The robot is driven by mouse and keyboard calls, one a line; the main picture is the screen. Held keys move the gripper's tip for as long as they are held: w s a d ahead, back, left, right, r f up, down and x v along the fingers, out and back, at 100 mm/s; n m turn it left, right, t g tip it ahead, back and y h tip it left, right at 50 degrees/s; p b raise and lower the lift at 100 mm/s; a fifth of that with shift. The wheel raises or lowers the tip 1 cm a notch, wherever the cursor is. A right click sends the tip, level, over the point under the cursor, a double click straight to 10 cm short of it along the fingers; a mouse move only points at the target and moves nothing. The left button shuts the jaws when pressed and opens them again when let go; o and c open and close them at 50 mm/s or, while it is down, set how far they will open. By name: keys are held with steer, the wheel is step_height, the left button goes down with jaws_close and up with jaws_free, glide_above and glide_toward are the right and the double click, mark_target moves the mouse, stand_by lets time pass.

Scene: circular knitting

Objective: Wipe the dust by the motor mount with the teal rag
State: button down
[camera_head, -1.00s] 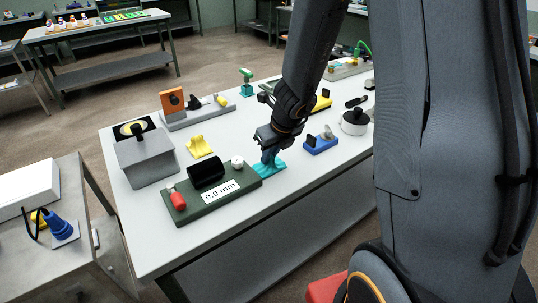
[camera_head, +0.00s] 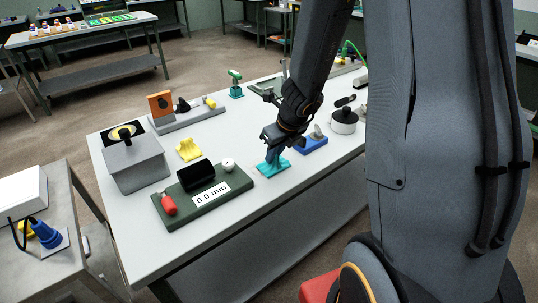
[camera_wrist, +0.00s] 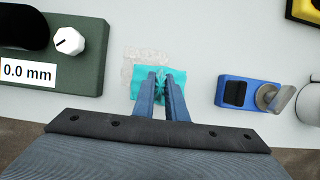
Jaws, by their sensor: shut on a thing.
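The teal rag (camera_head: 272,170) lies on the white worktable, just right of the green gauge base. My gripper (camera_head: 271,153) points down, with its fingers shut on the rag; the rag also shows around the fingertips in the wrist view (camera_wrist: 178,76). In the wrist view a faint greyish dust patch (camera_wrist: 142,63) shows on the table, left of and behind the rag, partly covered by it. A blue fixture (camera_wrist: 250,94) with a black block and a grey metal part sits to the right of the rag, apart from it. I cannot tell which thing is the motor mount.
The green base (camera_head: 225,204) with a "0.0 mm" display and white knob stands close on the left. A yellow part (camera_head: 188,150) and a grey box (camera_head: 136,165) are farther left. A round pot (camera_head: 344,122) stands right. Bare table lies in front of the rag.

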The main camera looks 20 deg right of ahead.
steer(key=shift+d+f, duration=0.15)
steer(key=shift+d, duration=0.25)
steer(key=shift+a, duration=0.2)
steer(key=shift+a, duration=0.15)
steer(key=shift+w+a, duration=0.15)
steer(key=shift+w, duration=0.1)
steer(key=shift+a, duration=0.1)
stand_by(0.3)
